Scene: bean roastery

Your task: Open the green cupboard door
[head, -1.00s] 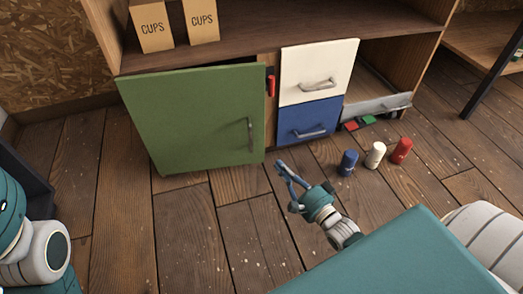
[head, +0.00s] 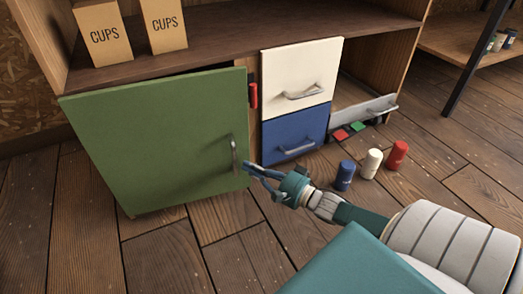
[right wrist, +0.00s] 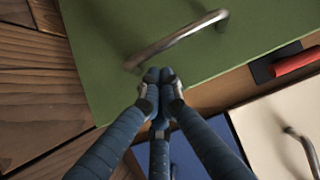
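The green cupboard door (head: 150,140) stands slightly ajar, with a dark gap along its top toward the right. Its metal bar handle (head: 233,156) is upright near the right edge. My right gripper (head: 248,169) is at the door's lower right edge, just below and right of the handle. In the right wrist view the fingertips (right wrist: 159,76) are together over the green door (right wrist: 120,30), beside one end of the handle (right wrist: 178,40). The handle is not between the fingers. Whether the tips touch the door, I cannot tell. My left gripper is out of view.
A red part (head: 253,95) is on the frame beside the door. White (head: 300,72) and blue (head: 296,133) drawers are right of it. Blue (head: 345,176), white (head: 370,164) and red (head: 397,155) cylinders stand on the floor. Floor before the door is clear.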

